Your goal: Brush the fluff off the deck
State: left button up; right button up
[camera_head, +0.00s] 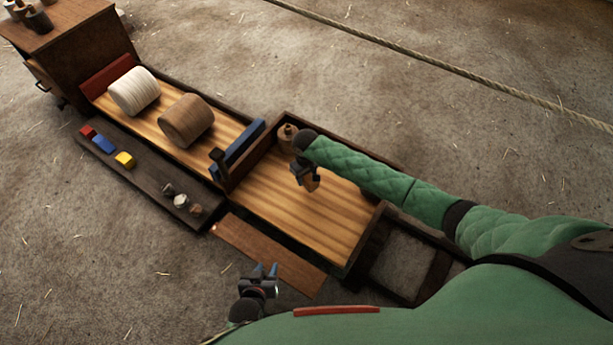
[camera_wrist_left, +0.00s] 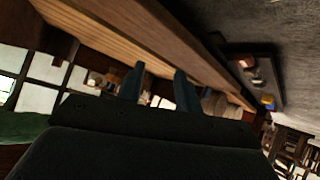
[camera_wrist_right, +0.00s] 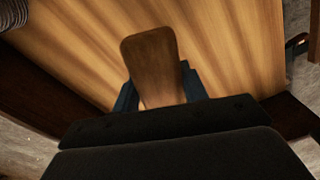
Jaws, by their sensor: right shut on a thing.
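The deck (camera_head: 285,220) is a striped wooden planked surface inside a dark-framed tray at the centre of the head view. It also shows in the right wrist view (camera_wrist_right: 230,50). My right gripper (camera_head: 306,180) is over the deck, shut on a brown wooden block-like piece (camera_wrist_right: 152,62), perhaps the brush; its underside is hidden. The piece also shows below the fingers in the head view (camera_head: 312,184). I cannot make out any fluff on the deck. My left gripper (camera_head: 264,271) is open and empty, in front of the tray beside a brown plank; its parted fingers show in the left wrist view (camera_wrist_left: 160,84).
A white spool (camera_head: 134,91) and a brown spool (camera_head: 187,121) sit on the adjoining bed, near a blue bar (camera_head: 243,146). A dark side ledge (camera_head: 140,178) carries coloured blocks and small lumps. A jug-like object (camera_head: 287,136) stands at the tray's back corner. A rope (camera_head: 440,69) crosses behind.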

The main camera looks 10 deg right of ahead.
pick_arm(q)
jog(key=shift+s+f, duration=0.4)
jog(key=shift+f, duration=0.05)
pick_arm(e)
jog(key=shift+r, duration=0.1)
